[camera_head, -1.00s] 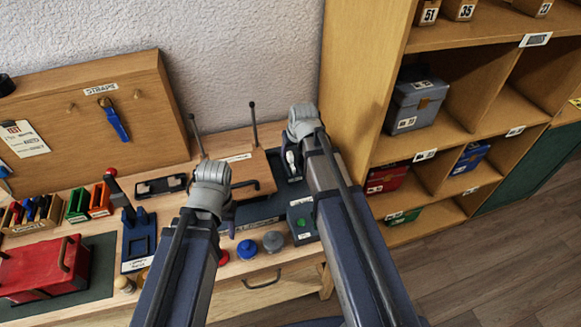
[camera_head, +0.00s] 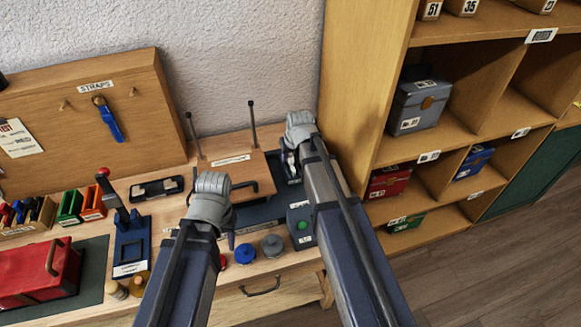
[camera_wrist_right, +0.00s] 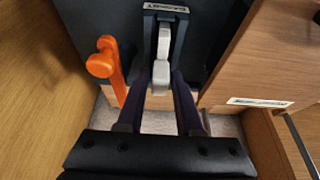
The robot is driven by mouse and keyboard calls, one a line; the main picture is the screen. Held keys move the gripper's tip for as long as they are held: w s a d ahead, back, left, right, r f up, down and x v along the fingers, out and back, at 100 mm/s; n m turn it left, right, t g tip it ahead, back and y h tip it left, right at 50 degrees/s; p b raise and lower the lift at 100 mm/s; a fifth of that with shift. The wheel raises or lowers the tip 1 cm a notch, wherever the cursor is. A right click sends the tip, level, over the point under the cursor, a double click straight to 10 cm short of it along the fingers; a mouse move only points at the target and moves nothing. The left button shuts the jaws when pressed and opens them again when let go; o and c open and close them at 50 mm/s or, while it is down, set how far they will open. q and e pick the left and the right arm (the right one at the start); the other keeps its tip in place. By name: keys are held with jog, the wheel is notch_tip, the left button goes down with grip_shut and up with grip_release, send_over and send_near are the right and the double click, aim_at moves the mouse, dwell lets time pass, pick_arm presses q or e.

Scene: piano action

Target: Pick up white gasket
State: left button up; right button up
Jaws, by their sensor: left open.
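The white gasket (camera_wrist_right: 162,72) stands in a dark holder (camera_wrist_right: 166,9) in the right wrist view. In the head view, a bit of white shows below my right gripper (camera_head: 291,172), mostly hidden by my arm. The fingers of my right gripper (camera_wrist_right: 163,88) reach down on both sides of the gasket's near end. I cannot tell whether they press on it. My left gripper (camera_head: 229,240) is open and empty above the front of the bench, near the blue knob.
An orange tool (camera_wrist_right: 106,68) stands close beside the holder. A wooden panel (camera_head: 233,176) with two upright rods is left of my right gripper. A blue knob (camera_head: 245,254), grey knob (camera_head: 272,246) and green-button box (camera_head: 301,225) line the front. The shelf (camera_head: 395,151) stands close on the right.

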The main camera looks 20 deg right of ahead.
grip_shut()
dwell(0.4)
